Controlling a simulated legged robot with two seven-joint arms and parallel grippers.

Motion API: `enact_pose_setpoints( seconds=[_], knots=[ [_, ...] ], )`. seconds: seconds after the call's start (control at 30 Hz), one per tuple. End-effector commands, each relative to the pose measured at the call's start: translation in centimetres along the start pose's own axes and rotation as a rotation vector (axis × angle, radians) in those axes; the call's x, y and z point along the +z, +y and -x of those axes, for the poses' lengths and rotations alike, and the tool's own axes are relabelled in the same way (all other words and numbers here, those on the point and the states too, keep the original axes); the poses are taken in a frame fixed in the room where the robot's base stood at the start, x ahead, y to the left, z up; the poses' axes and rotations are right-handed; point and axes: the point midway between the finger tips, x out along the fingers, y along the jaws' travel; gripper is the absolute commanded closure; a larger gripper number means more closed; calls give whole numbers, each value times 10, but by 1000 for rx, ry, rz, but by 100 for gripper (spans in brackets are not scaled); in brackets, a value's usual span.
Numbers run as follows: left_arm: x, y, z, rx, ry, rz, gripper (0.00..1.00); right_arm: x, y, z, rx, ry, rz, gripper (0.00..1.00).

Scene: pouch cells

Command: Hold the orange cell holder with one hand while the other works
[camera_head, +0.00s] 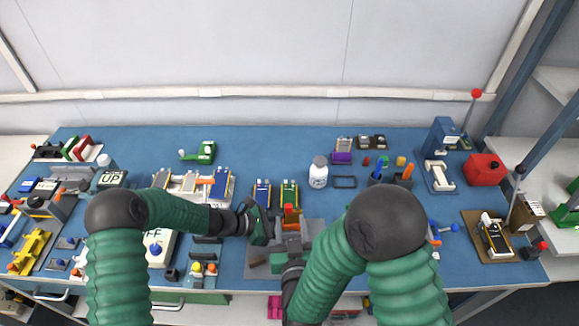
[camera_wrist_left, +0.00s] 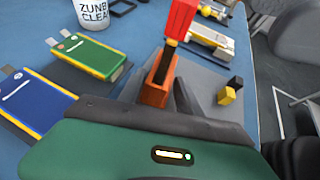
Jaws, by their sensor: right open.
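The orange cell holder (camera_head: 292,221) stands upright near the front middle of the table, with a red block-like piece (camera_head: 288,208) at its top. In the left wrist view the holder (camera_wrist_left: 157,82) sits between the dark fingers of my left gripper (camera_wrist_left: 158,92), which look closed against its sides. The red piece (camera_wrist_left: 181,20) rises above it there. In the head view my left gripper (camera_head: 272,226) reaches in from the left. My right gripper (camera_head: 290,252) is open just in front of the holder; its fingertips are partly hidden.
A blue cell (camera_head: 262,193) and a green cell (camera_head: 289,193) lie just behind the holder. A blue press (camera_head: 440,155) is at right. Clear blue table lies at the back middle.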

Motion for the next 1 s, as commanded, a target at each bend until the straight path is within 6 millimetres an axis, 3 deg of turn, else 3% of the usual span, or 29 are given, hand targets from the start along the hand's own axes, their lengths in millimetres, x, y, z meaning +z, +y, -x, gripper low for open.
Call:
enact_pose_setpoints(
  seconds=[0.17,0.53,0.9,1.0],
  knots=[
    [0,0,0,0,0,0,37,0,0,0,0,0,0,57],
    [1,1,8,2,-2,-1,37,0,0,0,0,0,0,57],
    [-1,2,95,4,0,0,37,0,0,0,0,0,0,57],
    [-1,2,111,2,-1,0,37,0,0,0,0,0,0,57]
  ],
)
